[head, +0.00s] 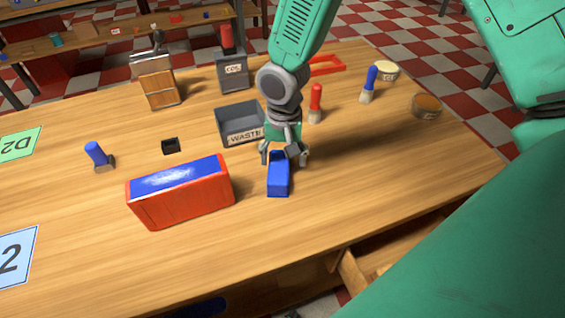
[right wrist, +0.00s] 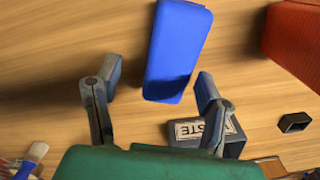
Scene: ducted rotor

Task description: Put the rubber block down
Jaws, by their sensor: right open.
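The block (head: 279,181) is blue and lies on the wooden table, below my right gripper in the head view. In the right wrist view the blue block (right wrist: 178,50) has its near end between the spread fingers, with a clear gap on its left side and a smaller one on its right. My right gripper (head: 284,158) is open, pointing down at the block's far end; it also shows in the right wrist view (right wrist: 159,75). I cannot tell if a finger touches the block. My left gripper is not in view.
A red box with a blue top (head: 182,195) lies left of the block. A grey waste bin (head: 238,112) stands behind the gripper. Table right of the block is clear.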

